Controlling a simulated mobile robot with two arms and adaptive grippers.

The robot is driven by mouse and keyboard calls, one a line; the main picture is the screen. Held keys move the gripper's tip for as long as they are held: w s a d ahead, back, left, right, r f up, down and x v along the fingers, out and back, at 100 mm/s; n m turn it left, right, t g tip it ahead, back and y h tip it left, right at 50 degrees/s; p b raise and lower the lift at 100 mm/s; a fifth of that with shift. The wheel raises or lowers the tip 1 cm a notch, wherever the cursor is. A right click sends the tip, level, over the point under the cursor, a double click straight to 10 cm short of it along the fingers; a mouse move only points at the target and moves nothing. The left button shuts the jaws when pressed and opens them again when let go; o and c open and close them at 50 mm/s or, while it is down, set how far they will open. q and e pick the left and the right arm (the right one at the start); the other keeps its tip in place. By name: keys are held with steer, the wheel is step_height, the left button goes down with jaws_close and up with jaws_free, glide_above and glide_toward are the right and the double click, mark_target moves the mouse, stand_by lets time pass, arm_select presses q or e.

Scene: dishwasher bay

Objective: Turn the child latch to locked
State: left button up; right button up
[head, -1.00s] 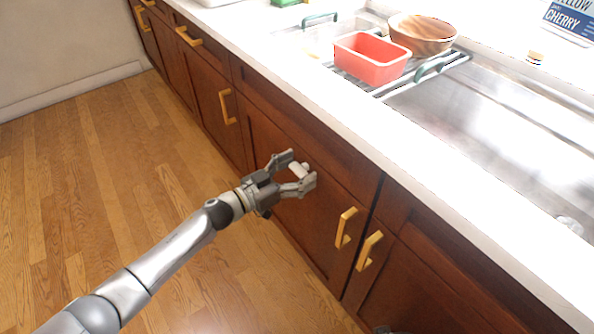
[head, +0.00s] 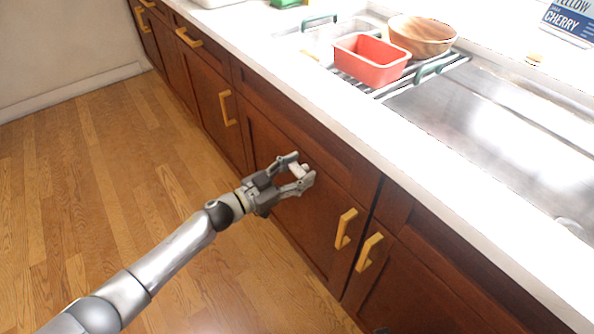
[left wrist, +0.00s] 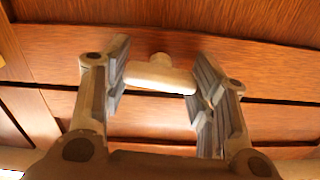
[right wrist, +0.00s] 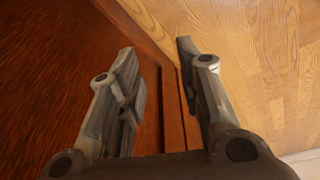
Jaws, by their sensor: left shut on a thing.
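The child latch shows in the left wrist view as a pale rounded bar (left wrist: 160,77) on a short stem in front of the brown wood cabinet front (left wrist: 230,65). The bar spans between the two fingers of my left gripper (left wrist: 162,80), its ends at the finger pads. In the head view, my left gripper (head: 303,168) is at the cabinet front, shut on the latch, which it mostly covers. My right gripper (right wrist: 157,52) shows only in the right wrist view. Its fingers are apart with nothing between them, near dark wood and the floor.
Gold handles (head: 345,228) (head: 369,251) stick out from the cabinet doors right of my left gripper. Above is the white counter (head: 330,118) with a red tub (head: 372,66), a wooden bowl (head: 421,38) and a steel sink (head: 500,110). The wood floor (head: 90,200) is clear.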

arm_select(q)
steer(key=m, duration=0.3)
steer(key=shift+m, duration=2)
steer(key=shift+f+m, duration=0.1)
steer(key=shift+m, duration=0.8)
steer(key=shift+m+b, duration=0.35)
steer(key=shift+m, duration=0.15)
steer(key=m+b, duration=0.1)
steer(key=m, duration=0.2)
steer(key=shift+m, duration=0.3)
steer(key=shift+m+b, duration=0.45)
steer(key=shift+m, duration=1.25)
arm_select(e)
step_height(320, 180, up, 8)
steer(key=w, duration=0.1)
steer(key=shift+w+r, duration=0.15)
steer(key=shift+w, duration=0.05)
